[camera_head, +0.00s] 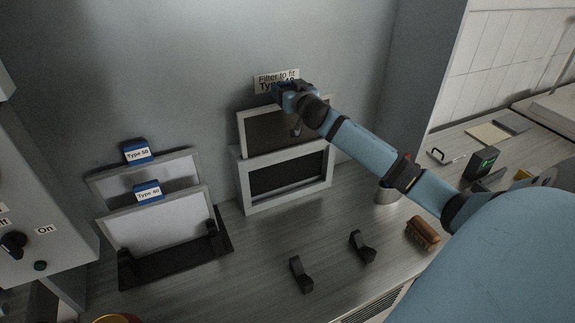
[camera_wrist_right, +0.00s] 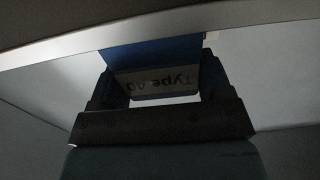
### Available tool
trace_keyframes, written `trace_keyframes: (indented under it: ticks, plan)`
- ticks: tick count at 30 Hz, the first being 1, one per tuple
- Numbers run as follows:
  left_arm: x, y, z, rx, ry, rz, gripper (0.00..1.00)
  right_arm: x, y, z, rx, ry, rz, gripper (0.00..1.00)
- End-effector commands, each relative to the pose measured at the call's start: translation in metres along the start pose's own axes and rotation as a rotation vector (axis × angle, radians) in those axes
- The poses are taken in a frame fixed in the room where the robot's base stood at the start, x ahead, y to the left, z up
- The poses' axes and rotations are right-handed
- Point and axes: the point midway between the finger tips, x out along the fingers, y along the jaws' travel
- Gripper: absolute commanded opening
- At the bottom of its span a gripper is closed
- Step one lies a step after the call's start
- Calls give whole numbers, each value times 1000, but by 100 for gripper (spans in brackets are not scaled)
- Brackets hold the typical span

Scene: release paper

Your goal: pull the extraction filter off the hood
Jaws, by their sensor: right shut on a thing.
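The extraction filter (camera_head: 262,133), a dark panel in a pale frame, stands upright behind and above the hood's pale frame (camera_head: 244,187). Its lower edge is hidden or meets that frame; I cannot tell which. My right gripper (camera_head: 284,91) is at the filter's top edge. The right wrist view shows my right gripper (camera_wrist_right: 158,80) shut on a blue tab (camera_wrist_right: 145,54), with a "Type 40" label upside down between the fingers. The hood frame's opening is dark. My left gripper is not in view.
A dark rack (camera_head: 175,266) at left holds two filters with blue tabs, a "Type 50" filter (camera_head: 165,172) and a "Type 40" filter (camera_head: 150,222). A sign (camera_head: 275,78) hangs above the hood. Two black brackets, a brush (camera_head: 422,234) and a cup (camera_head: 387,193) stand on the bench.

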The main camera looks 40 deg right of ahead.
Motion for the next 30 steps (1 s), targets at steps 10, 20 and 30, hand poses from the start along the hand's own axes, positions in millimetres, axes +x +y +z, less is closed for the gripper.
trace_keyframes:
  ticks: [10, 20, 30]
  plan:
    - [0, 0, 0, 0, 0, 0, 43, 0, 0, -19, 0, 4, -1, 38]
    - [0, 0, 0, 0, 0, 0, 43, 0, 0, -36, 0, 3, -1, 38]
    - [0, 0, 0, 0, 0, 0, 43, 0, 0, -42, -1, 2, -1, 38]
